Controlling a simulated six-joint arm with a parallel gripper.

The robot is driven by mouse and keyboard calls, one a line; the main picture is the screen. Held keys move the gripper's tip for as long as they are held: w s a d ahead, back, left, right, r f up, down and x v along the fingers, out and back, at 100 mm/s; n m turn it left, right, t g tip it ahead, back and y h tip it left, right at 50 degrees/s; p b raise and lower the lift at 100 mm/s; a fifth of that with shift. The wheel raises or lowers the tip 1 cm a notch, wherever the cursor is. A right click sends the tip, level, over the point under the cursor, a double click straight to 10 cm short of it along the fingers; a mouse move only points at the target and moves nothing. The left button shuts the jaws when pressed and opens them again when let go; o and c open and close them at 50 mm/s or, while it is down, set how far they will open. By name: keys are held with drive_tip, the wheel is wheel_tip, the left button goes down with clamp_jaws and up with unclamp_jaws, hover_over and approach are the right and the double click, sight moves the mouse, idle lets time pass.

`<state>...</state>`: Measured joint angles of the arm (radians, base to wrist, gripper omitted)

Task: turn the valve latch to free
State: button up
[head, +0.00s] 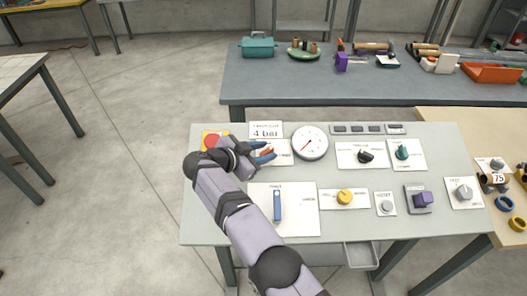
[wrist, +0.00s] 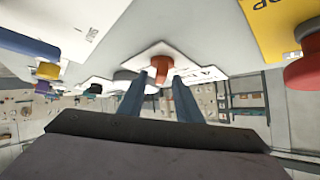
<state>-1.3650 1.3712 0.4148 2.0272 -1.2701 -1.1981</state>
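An orange-red handle (head: 266,149) sits on a white plate (head: 284,158) on the left part of the control panel, below a sign reading 4 bar. It looks like the valve latch, but its lettering is too small to read. My gripper (head: 264,154) reaches it from the left, with one blue finger on each side. In the wrist view the handle (wrist: 160,74) shows between the tips of my open gripper (wrist: 161,88). The fingers are apart, and I cannot tell whether either touches the handle.
A red stop button (head: 211,141) on a yellow plate lies close to my wrist. A round gauge (head: 310,142) is right of the handle. A blue lever (head: 277,205), a yellow knob (head: 345,197) and other controls cover the panel (head: 440,150). Loose parts lie on the bench behind.

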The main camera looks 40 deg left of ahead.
drive_tip(key=shift+s, duration=0.2)
drive_tip(key=b+v, duration=0.2)
drive_tip(key=v, duration=0.5)
drive_tip(key=shift+b, duration=0.3)
